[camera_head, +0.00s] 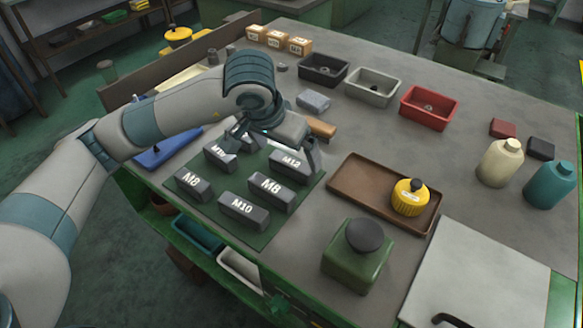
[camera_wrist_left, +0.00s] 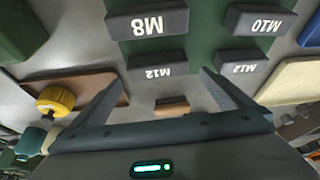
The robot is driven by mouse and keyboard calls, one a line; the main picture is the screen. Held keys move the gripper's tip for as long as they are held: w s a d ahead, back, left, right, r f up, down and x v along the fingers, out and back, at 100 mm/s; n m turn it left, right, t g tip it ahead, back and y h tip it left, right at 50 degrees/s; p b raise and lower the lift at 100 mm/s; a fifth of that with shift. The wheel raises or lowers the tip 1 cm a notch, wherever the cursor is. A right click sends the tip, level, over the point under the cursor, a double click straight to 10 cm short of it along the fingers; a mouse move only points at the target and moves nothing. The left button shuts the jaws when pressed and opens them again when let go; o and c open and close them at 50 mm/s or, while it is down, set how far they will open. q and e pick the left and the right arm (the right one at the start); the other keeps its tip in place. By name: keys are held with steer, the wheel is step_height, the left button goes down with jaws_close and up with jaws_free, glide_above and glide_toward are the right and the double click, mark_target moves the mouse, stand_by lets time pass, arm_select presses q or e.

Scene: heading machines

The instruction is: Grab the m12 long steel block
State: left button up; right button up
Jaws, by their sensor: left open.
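The dark block marked M12 (camera_head: 289,165) lies flat on the green mat (camera_head: 228,235), at its far right corner. In the left wrist view it looks like the block (camera_wrist_left: 150,69) between my fingers. A second, shorter-looking block marked M12 (camera_wrist_left: 240,63) lies beside it; in the head view it is partly hidden behind my gripper. My left gripper (camera_head: 272,150) is open and empty, its fingers spread above and around the far M12 block, with no clear contact. I cannot tell the height gap. My right gripper is not in view.
Blocks marked M8 (camera_head: 270,187), M10 (camera_head: 244,210) and another (camera_head: 193,184) share the mat. A brown tray (camera_head: 340,190) with a yellow container (camera_head: 410,197) stands to the right. A green jar (camera_head: 356,262) stands in front. Three small bins (camera_head: 372,88) stand behind.

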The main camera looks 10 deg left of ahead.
mark_target(292, 160)
arm_select(q)
steer(key=shift+w+d+f, duration=0.1)
steer(key=shift+d+f, duration=0.05)
steer(key=shift+f, duration=0.45)
steer(key=x, duration=0.3)
steer(key=shift+f, duration=0.35)
steer(key=shift+w+d+f, duration=0.1)
steer(key=shift+c, duration=0.6)
steer(key=c, duration=1.3)
steer(key=shift+r, duration=0.35)
steer(key=shift+r+p, duration=0.3)
steer(key=shift+r, duration=0.1)
step_height(292, 160, up, 8)
steer(key=shift+p, duration=0.65)
steer(key=shift+r, duration=0.3)
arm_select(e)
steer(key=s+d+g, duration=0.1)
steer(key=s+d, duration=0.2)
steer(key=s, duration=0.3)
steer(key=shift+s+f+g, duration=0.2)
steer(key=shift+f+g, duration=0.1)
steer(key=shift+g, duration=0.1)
